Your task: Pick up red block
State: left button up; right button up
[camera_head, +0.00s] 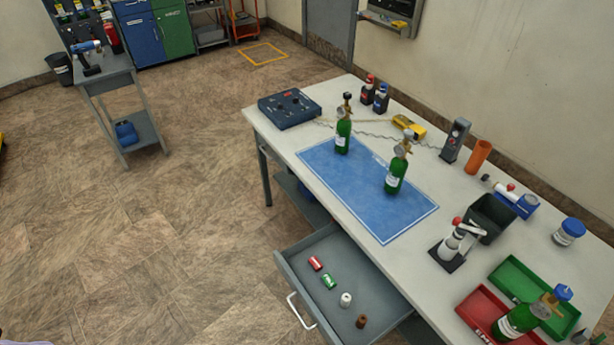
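A small red block (316,263) with a pale end lies in the open drawer (293,251) of the workbench, towards its left side. It looks rounded, like a short cylinder. A green block (328,281) of similar shape lies close beside it, on the lower right. A white piece (346,299) and a brown piece (361,321) stand farther right in the same drawer. Neither of my grippers shows in the head view, so their state cannot be seen.
The workbench (285,136) above the drawer carries green bottles (343,136) on a blue mat (347,195), a control box (289,108), a red tray (468,306) and a green tray (512,272). The floor (180,220) left of the drawer is clear.

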aim_at(316, 264)
jog(key=i+j+z, duration=0.1)
jog(key=j+z, duration=0.15)
jog(key=j, duration=0.25)
jog(key=k, duration=0.5)
jog(key=i+l+u, duration=0.45)
jog(key=i, duration=0.4)
jog(key=i+l+u, duration=0.45)
jog(key=i+l, duration=0.3)
